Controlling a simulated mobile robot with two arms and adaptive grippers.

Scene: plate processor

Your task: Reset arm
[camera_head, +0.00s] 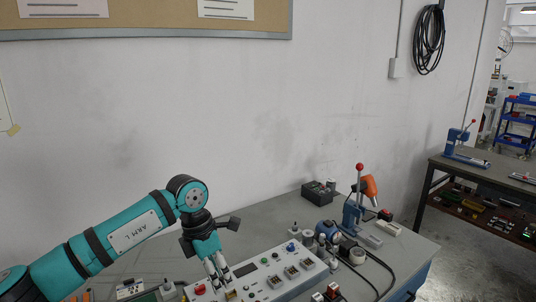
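My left arm (110,240), teal with black bands and a white label, comes in from the lower left. Its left gripper (218,274) points down over the left part of a pale control panel (270,286) on the bench. The fingers look close together, but I cannot tell whether they are open or shut, or whether they touch the panel. I see nothing clearly held. Part of the panel is hidden behind the gripper. My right gripper is not in view.
The grey bench (262,240) also holds a small press with a red-knobbed lever (352,212), an orange tool (369,188), a dark box (318,191) and black cables. A wall stands behind. Another table (495,165) is at the right. The bench's back middle is clear.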

